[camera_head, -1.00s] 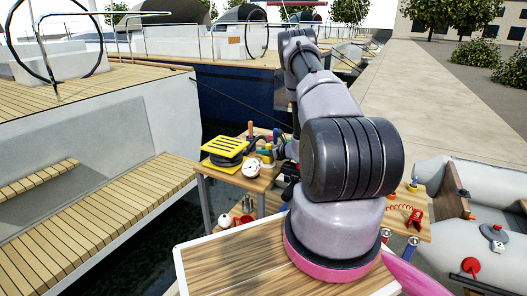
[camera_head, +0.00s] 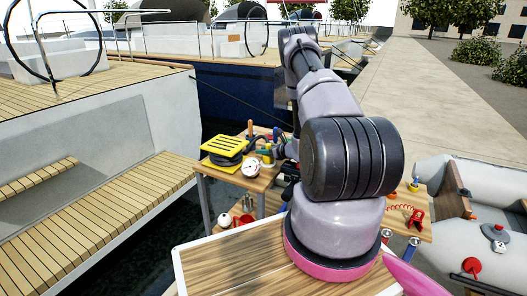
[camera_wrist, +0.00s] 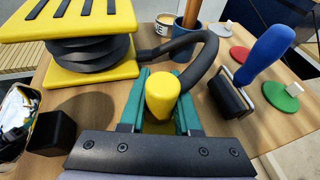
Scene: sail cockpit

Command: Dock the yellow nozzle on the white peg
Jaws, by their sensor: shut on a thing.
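The yellow nozzle (camera_wrist: 163,97) stands between the teal fingers of my gripper (camera_wrist: 162,100) in the wrist view. My gripper is shut on it. A black hose (camera_wrist: 205,55) curves from the yellow foot pump (camera_wrist: 85,75) round to behind the nozzle. The pump (camera_head: 229,147) also shows on the worktable in the head view, just left of my gripper. A small white peg (camera_wrist: 293,89) appears on a green disc (camera_wrist: 279,97) at the right of the wrist view, apart from the nozzle. My arm hides much of the gripper area in the head view.
A black roller with a blue handle (camera_wrist: 268,55) lies right of my gripper, between it and the green disc. Red (camera_wrist: 240,54) and grey (camera_wrist: 228,28) discs lie farther back. A tin (camera_wrist: 165,24), a dark cup (camera_wrist: 187,32) and a black block (camera_wrist: 50,132) stand nearby.

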